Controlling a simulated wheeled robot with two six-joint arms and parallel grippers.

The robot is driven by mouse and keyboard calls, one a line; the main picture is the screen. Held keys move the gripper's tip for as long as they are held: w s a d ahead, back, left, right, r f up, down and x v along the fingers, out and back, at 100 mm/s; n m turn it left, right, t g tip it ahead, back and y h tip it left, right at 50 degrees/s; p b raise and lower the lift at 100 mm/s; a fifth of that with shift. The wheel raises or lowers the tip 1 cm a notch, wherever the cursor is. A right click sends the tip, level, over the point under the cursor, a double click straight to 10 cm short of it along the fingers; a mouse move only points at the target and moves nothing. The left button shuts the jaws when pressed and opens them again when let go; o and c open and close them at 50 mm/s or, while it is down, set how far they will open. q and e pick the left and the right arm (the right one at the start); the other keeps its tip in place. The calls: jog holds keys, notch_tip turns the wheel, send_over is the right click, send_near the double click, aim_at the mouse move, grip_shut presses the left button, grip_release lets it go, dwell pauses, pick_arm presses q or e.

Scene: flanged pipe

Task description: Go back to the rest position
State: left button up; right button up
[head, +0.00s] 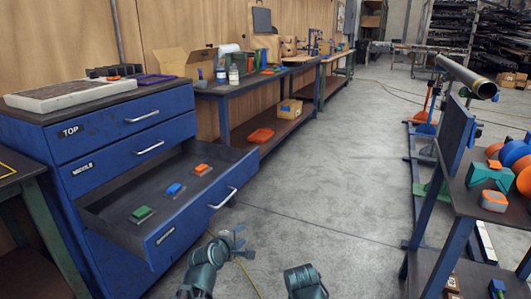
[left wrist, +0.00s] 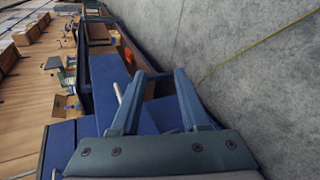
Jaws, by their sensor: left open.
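My left gripper (head: 240,241) is in the head view at the bottom, right of and in front of the open drawer (head: 180,205) of the blue cabinet. Its jaws (left wrist: 166,76) are open and empty in the left wrist view. The drawer's light handle (head: 223,198) is apart from the fingers in the head view; part of it shows beside the left finger in the left wrist view. The drawer holds a green block (head: 142,213), a blue block (head: 174,189) and an orange block (head: 202,169). My right arm shows at the bottom middle; its gripper is not visible.
The blue cabinet (head: 62,150) stands at left, with a workbench (head: 232,84) beyond it.

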pick_arm(q)
jog(key=s+d+f+m+g, duration=0.7)
jog(key=s+d+f+m, duration=0.2)
jog(key=s+m, duration=0.25)
jog(key=s+f+m+g+y, duration=0.2)
jog(key=s+m+g+y, duration=0.3)
jog(key=s+m, duration=0.6)
notch_tip(320, 180, up, 37)
jog(key=s+n+h+p, duration=0.1)
jog(key=p, duration=3.6)
jog(key=shift+a+p, duration=0.35)
jog(key=shift+p, duration=0.05)
